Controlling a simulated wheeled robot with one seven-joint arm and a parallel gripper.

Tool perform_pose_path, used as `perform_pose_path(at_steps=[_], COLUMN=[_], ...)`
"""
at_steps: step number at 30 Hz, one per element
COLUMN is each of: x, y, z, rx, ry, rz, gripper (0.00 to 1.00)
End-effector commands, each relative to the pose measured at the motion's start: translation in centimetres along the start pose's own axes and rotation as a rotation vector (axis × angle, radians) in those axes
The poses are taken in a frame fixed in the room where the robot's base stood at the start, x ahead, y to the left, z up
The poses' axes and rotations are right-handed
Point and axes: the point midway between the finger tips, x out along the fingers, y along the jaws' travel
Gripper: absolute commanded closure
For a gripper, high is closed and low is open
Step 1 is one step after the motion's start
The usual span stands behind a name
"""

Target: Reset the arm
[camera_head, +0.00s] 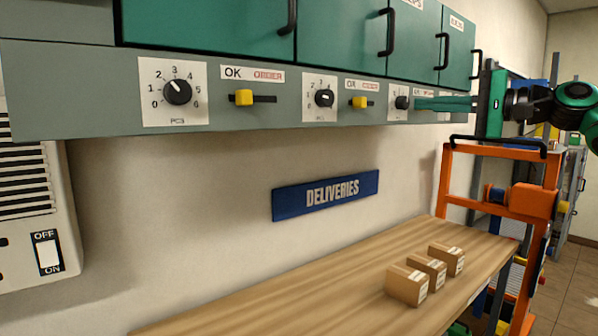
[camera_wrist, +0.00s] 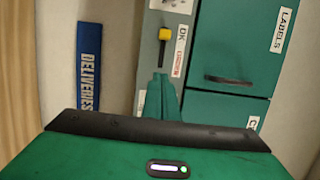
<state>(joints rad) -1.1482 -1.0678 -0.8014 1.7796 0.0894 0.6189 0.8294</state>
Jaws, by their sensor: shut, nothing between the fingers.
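My gripper (camera_head: 420,103) is at the right of the head view, with its green fingers together and pointing left at the grey control panel (camera_head: 240,112). The fingertips appear right beside the third black knob (camera_head: 401,103); I cannot tell whether they touch it. In the wrist view the shut fingers (camera_wrist: 161,88) lie in front of the panel, just below a yellow slider (camera_wrist: 165,35), with nothing between them. The fingers hide part of the panel there. Most of my arm is out of view to the right.
Two other knobs (camera_head: 178,92) (camera_head: 324,98) and yellow sliders (camera_head: 244,97) (camera_head: 359,103) line the panel under green cabinets (camera_head: 340,35). Below are a DELIVERIES sign (camera_head: 326,195), a wooden counter (camera_head: 290,295) with three cartons (camera_head: 408,285), and an orange frame (camera_head: 545,235).

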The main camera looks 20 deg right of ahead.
Motion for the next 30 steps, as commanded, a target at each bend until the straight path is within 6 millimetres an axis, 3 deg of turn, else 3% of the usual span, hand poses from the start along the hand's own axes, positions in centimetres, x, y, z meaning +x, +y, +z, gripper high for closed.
perform_pose_path(at_steps=[5, 11, 20, 30], x=[-0.3, -1.2, -2.1, -4.7], y=[0.3, 3.1, 11.6, 24.1], z=[0.9, 5.1, 10.5, 13.5], rx=[-0.033, -0.192, -0.425, -0.546], ry=[0.009, 0.043, 0.069, 0.02], rz=[0.025, 0.171, 0.496, 0.909], gripper=[1.0, 1.0, 1.0, 1.0])
